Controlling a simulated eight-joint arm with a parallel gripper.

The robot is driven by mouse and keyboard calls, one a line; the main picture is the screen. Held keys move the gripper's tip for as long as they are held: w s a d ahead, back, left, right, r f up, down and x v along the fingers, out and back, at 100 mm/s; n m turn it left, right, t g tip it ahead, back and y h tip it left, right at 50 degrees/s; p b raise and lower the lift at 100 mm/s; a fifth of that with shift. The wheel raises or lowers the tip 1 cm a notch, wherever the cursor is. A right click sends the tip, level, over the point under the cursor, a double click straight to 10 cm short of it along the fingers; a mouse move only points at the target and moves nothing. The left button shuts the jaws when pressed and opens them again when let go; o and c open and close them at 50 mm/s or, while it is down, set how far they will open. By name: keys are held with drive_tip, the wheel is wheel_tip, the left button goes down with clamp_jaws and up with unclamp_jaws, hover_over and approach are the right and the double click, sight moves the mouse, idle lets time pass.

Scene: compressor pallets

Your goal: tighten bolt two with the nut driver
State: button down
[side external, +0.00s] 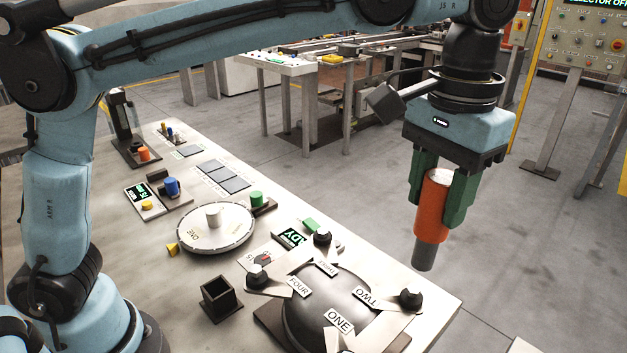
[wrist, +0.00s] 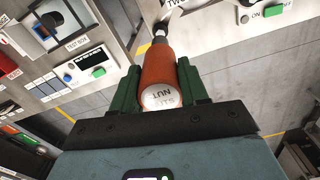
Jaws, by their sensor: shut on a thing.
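My gripper (side external: 437,205) is shut on the orange nut driver (side external: 433,208), with a green finger on each side. The driver hangs upright, its grey tip pointing down, in the air beyond the table's right edge as seen from the side. In the wrist view the driver (wrist: 159,68) shows a white cap with "NUT" on it, and its tip lies near a partly cut-off "TWO" label. Bolt two is the black knob (side external: 411,298) by the "TWO" label (side external: 367,299) on the black dome (side external: 325,312). The driver tip appears apart from it, higher up.
Other black knobs stand by "FOUR" (side external: 258,277) and at the dome's back (side external: 322,237). An empty square black holder (side external: 220,299) stands left of the dome. A round white turntable (side external: 214,227) and a green-lit display (side external: 292,237) are behind.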

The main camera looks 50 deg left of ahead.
sight(428, 236)
drive_tip(key=shift+f, duration=2.25)
drive_tip(key=shift+f, duration=1)
idle(4.5)
